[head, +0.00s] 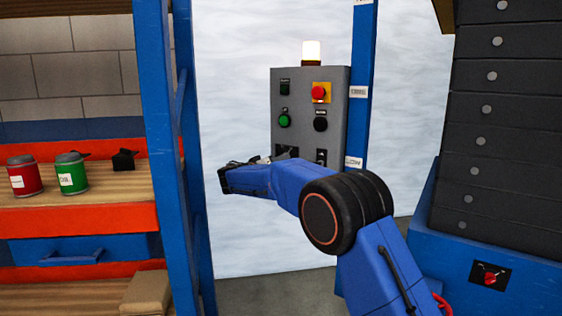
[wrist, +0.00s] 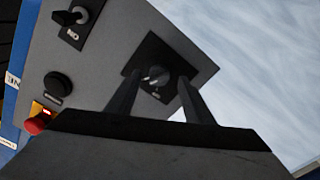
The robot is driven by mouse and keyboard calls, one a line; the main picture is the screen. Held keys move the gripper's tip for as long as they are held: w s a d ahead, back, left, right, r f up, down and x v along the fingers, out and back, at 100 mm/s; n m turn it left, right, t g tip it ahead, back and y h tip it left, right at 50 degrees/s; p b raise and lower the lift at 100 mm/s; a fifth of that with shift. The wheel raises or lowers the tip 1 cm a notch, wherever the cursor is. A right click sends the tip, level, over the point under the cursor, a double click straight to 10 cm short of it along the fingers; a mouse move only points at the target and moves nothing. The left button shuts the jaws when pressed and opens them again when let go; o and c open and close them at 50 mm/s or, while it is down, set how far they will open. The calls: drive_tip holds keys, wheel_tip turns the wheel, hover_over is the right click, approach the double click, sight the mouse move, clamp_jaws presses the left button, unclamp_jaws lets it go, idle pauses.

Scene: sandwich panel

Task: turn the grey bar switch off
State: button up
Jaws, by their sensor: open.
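The grey bar switch (wrist: 155,75) looks like a small grey knob on a dark square plate, seen between my fingers in the wrist view. The way its bar points is too dark to tell. My gripper (wrist: 158,82) is open, with one finger on each side of the knob in the picture; I cannot tell whether they touch it. In the head view the switch's dark plate (head: 287,149) is at the panel's lower left, partly hidden by my gripper (head: 262,160).
The grey panel (head: 300,90) also bears a red button on yellow (head: 320,92), a green button (head: 284,121), a black button (head: 320,124) and a black lever switch (wrist: 72,17). A blue post (head: 360,90) stands right of it. A shelf with cans (head: 73,175) is at left.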

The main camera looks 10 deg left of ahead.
drive_tip(key=shift+x, duration=1.15)
drive_tip(key=shift+c, duration=0.6)
drive_tip(key=c, duration=0.9)
drive_tip(key=shift+n, duration=0.4)
drive_tip(key=n, duration=1.1)
